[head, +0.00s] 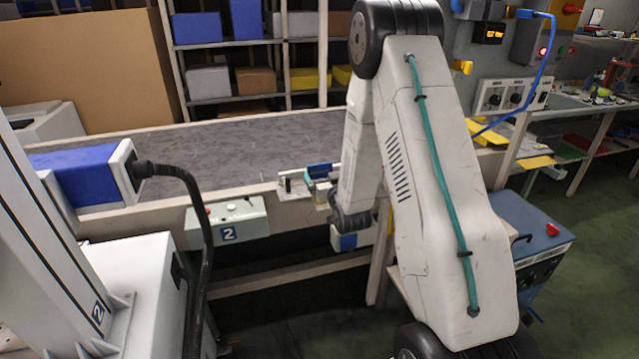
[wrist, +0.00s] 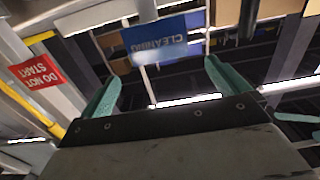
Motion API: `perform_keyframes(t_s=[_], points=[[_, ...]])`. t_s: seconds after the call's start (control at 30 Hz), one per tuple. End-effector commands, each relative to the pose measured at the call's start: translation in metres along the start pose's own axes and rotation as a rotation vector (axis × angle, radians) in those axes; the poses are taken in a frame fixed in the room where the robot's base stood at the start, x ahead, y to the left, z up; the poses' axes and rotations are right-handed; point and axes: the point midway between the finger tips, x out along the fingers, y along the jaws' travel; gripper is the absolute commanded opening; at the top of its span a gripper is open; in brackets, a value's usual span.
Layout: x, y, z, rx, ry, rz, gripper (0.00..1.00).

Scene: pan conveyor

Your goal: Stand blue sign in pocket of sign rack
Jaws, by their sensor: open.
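The blue sign (wrist: 158,36), lettered "CLEANING", shows upside down in the wrist view, ahead of and between my fingertips. In the head view the blue sign (head: 320,169) stands upright at the conveyor's near edge, by the white sign rack (head: 292,187). My gripper (wrist: 162,70) is open, its two teal fingers spread with a visible gap from the sign. In the head view my gripper (head: 318,184) is small and partly hidden by my arm. The sign's lower edge and the rack's pockets are too small or covered to tell whether it sits in one.
A red "DO NOT START" sign (wrist: 35,72) shows at left in the wrist view. A grey control box (head: 228,221) marked 2 hangs on the conveyor front. The grey conveyor bed (head: 230,152) behind is clear. A blue cart (head: 530,235) stands right of my arm.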

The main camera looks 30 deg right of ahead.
Motion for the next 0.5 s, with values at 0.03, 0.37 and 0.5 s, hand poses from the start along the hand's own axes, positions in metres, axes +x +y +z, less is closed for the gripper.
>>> perform_keyframes(t_s=[0.03, 0.37, 0.5], points=[[0.006, 0.0, 0.0, 0.0, 0.002, 0.0, 1.0], [0.048, 0.0, 0.002, 0.0, 0.0, 0.0, 1.0], [0.05, 0.0, 0.002, 0.0, -0.001, 0.001, 1.0]])
